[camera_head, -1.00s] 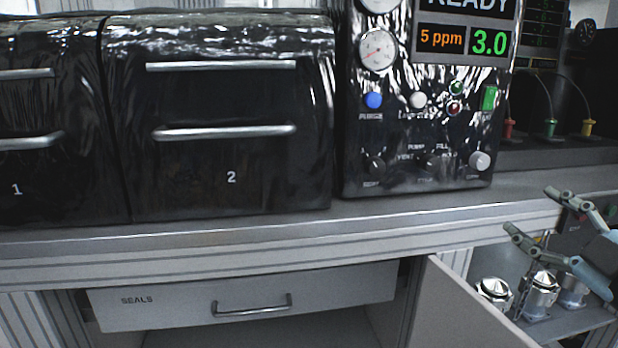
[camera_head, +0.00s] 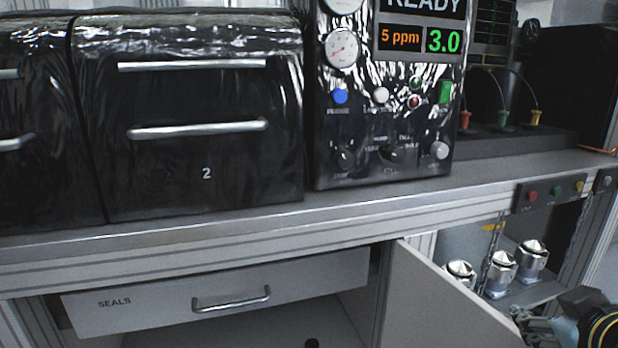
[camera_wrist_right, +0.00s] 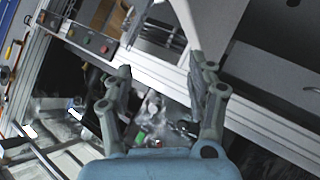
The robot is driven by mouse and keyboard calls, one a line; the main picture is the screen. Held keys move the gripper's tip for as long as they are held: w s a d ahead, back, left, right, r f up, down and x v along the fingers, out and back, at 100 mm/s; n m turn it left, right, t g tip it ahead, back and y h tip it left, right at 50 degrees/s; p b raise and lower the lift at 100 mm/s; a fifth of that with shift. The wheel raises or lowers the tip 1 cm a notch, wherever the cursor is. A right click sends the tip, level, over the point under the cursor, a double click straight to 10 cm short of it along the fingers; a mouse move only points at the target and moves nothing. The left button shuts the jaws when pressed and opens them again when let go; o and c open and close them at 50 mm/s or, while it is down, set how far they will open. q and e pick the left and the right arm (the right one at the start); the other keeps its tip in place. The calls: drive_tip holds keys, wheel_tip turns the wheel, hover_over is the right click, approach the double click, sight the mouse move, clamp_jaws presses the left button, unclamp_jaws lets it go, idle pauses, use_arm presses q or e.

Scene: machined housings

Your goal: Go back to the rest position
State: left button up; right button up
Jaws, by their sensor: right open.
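My right gripper (camera_wrist_right: 160,95) is open and empty in the right wrist view, its two fingers spread apart with nothing between them. In the head view part of it shows at the bottom right corner (camera_head: 535,322), below the metal housings and cut by the frame edge. Several shiny machined housings (camera_head: 502,268) stand on a shelf under the bench, beside the open cabinet door (camera_head: 440,300). My right gripper is apart from them. My left gripper is not in view.
The bench (camera_head: 400,208) carries dark cabinets (camera_head: 190,165) and a control panel (camera_head: 385,135) reading READY. A drawer marked SEALS (camera_head: 225,290) sits under the bench. The open cabinet door stands close to my right arm. A button box (camera_head: 550,193) hangs on the bench edge.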

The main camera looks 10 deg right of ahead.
drive_tip(key=s+a+f+g+y, duration=0.5)
drive_tip(key=s+a+f+g, duration=0.25)
drive_tip(key=s+a, duration=0.45)
wheel_tip(320, 180, down, 26)
drive_tip(key=s+d+f+b, duration=0.1)
drive_tip(key=s+d+b, duration=0.1)
drive_tip(key=d, duration=0.1)
use_arm(q)
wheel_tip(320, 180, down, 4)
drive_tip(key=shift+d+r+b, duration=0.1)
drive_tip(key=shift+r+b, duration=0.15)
drive_tip(key=shift+b, duration=0.45)
use_arm(e)
drive_tip(key=s+d+f+g, duration=0.1)
drive_tip(key=s+f, duration=1.6)
drive_tip(key=s, duration=0.1)
drive_tip(key=shift+s+g, duration=0.15)
drive_tip(key=shift+g, duration=0.2)
drive_tip(key=shift+f, duration=0.1)
